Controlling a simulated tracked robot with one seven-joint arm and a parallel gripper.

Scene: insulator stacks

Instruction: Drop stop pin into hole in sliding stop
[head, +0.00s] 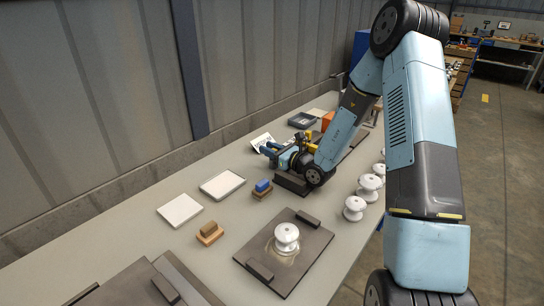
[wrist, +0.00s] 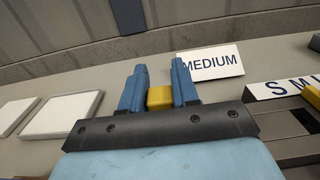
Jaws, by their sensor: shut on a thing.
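My gripper (head: 268,150) is over the middle of the bench in the head view, with its blue fingers pointing left. In the wrist view, my gripper (wrist: 158,66) is shut on a yellow block-like piece (wrist: 160,97), seemingly the stop pin, low between the fingers. Its far end is hidden. A dark fixture (head: 292,184) lies under and beside my gripper in the head view.
A "MEDIUM" card (wrist: 211,62) lies beyond my fingers. A white insulator (head: 287,236) stands on a dark plate (head: 310,262); several more (head: 354,208) line the bench's right edge.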

